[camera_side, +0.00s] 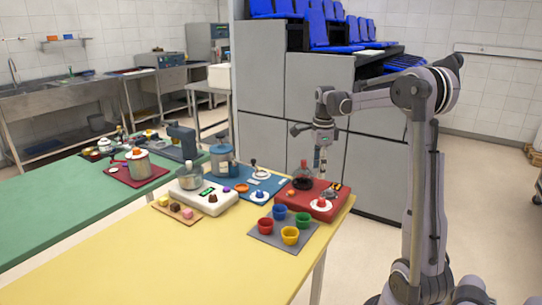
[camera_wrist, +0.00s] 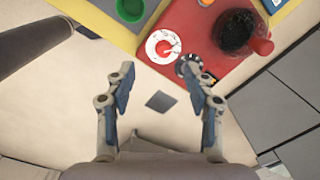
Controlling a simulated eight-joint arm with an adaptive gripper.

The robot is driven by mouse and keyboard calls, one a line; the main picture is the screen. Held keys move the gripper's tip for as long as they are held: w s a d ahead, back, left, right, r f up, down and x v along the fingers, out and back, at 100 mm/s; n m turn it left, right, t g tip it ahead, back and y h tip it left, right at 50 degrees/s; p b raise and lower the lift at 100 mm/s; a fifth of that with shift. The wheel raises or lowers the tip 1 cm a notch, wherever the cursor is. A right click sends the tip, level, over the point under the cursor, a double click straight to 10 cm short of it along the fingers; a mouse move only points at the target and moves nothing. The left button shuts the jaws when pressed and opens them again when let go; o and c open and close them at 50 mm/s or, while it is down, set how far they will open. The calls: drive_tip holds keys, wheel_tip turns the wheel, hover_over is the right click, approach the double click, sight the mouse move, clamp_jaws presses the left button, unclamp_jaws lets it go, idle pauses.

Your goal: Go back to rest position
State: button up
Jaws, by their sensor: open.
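My gripper (camera_wrist: 168,92) is open and empty in the wrist view, its two fingers spread apart with floor showing between them. In the side view my gripper (camera_side: 320,158) hangs pointing down at the far right end of the yellow table, above and beside the red mat (camera_side: 331,213). My arm is bent over from the right. Nothing touches the fingers in either view.
The yellow table (camera_side: 200,265) holds the red mat with a dark round vessel (camera_side: 302,183) and a white saucer (camera_side: 321,205). A grey mat (camera_side: 284,238) carries coloured cups. Grey cabinets (camera_side: 375,165) stand behind my gripper. Floor to the right is open.

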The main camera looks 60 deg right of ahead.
drive_tip(key=w+a+r+n+t+h, duration=0.1)
drive_tip(key=a+n, duration=0.5)
drive_tip(key=a, duration=0.3)
drive_tip(key=w+a+r+n+t, duration=0.1)
drive_tip(key=a+n+t, duration=0.1)
drive_tip(key=a+n, duration=0.5)
drive_tip(key=s+a+f+n+t, duration=0.1)
drive_tip(key=s+a+n+t, duration=0.1)
drive_tip(key=a+n, duration=0.5)
drive_tip(key=s+a+f+n+t+y, duration=0.1)
drive_tip(key=s+a+f+n+t, duration=0.1)
drive_tip(key=a+n, duration=0.6)
drive_tip(key=s+a, duration=0.1)
drive_tip(key=a, duration=0.1)
drive_tip(key=shift+s+a+n, duration=0.2)
drive_tip(key=shift+a+n, duration=0.1)
drive_tip(key=shift+a, duration=0.05)
